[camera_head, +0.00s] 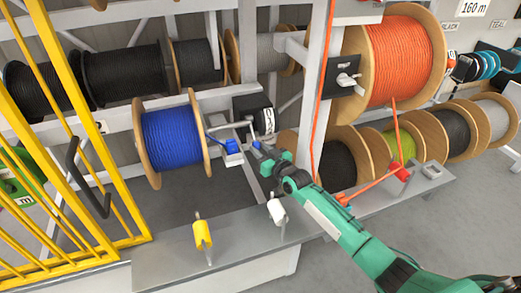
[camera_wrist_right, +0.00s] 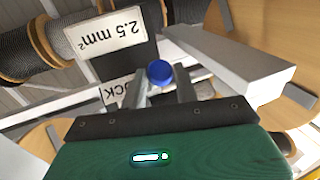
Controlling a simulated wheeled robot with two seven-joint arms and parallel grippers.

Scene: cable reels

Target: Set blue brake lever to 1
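The blue cable reel (camera_head: 172,138) stands on the rack left of centre. To its right is a black brake box (camera_head: 253,112) with a white label and a grey lever. In the right wrist view, the box (camera_wrist_right: 118,65) shows upside-down labels, "2.5 mm²" and part of "LOCK". The lever's round blue knob (camera_wrist_right: 160,73) lies just beyond and between the fingertips of my right gripper (camera_wrist_right: 164,88). The fingers are apart, with no clear grip on the knob. In the head view my right gripper (camera_head: 262,153) is just below the box. My left gripper is out of view.
A grey bench (camera_head: 180,262) runs below, carrying yellow (camera_head: 202,235) and white (camera_head: 277,210) cable guides. A yellow barrier (camera_head: 75,170) stands at left. An orange reel (camera_head: 398,55) and a grey upright (camera_head: 312,85) are to the right of the box.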

